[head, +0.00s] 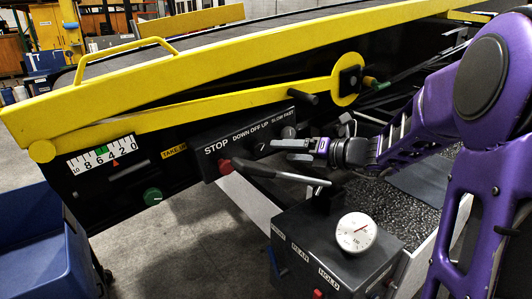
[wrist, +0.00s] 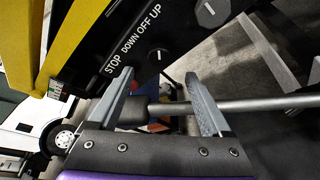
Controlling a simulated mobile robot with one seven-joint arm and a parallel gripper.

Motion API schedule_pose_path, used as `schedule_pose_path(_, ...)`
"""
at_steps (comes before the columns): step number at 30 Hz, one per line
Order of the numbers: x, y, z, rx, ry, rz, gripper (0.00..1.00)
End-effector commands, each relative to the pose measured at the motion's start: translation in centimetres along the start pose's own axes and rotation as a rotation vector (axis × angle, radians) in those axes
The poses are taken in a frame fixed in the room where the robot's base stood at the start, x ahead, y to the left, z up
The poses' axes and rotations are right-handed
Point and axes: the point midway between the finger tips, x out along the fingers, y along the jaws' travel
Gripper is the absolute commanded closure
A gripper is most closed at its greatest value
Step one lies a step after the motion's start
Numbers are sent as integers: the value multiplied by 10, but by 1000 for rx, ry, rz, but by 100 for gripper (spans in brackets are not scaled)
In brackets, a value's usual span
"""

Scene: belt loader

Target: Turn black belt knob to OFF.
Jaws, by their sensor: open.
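The black panel (head: 235,140) carries the labels STOP, DOWN OFF UP and SLOW FAST. The black belt knob (wrist: 160,56) sits below the DOWN OFF UP label in the wrist view, with a short pale mark on it. I cannot tell for sure which label the mark points at. My gripper (wrist: 158,78) is open, with the knob showing beyond and between its two fingertips, apart from them. In the head view my gripper (head: 278,148) is close to the panel's right part, and the knob is small and dark there.
A red stop button (head: 224,166) sits on the panel's left. A second knob (wrist: 210,11) is nearby. A black-gripped lever (head: 285,176) crosses just below my gripper; its rod (wrist: 265,103) passes behind my fingers in the wrist view. A gauge box (head: 340,262) stands below.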

Motion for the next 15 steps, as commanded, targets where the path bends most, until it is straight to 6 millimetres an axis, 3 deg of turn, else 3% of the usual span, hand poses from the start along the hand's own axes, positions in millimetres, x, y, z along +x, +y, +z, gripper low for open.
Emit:
schedule_pose_path(6,45,0,-2,0,3,2,17)
schedule_pose_path(15,74,0,-1,0,1,0,17)
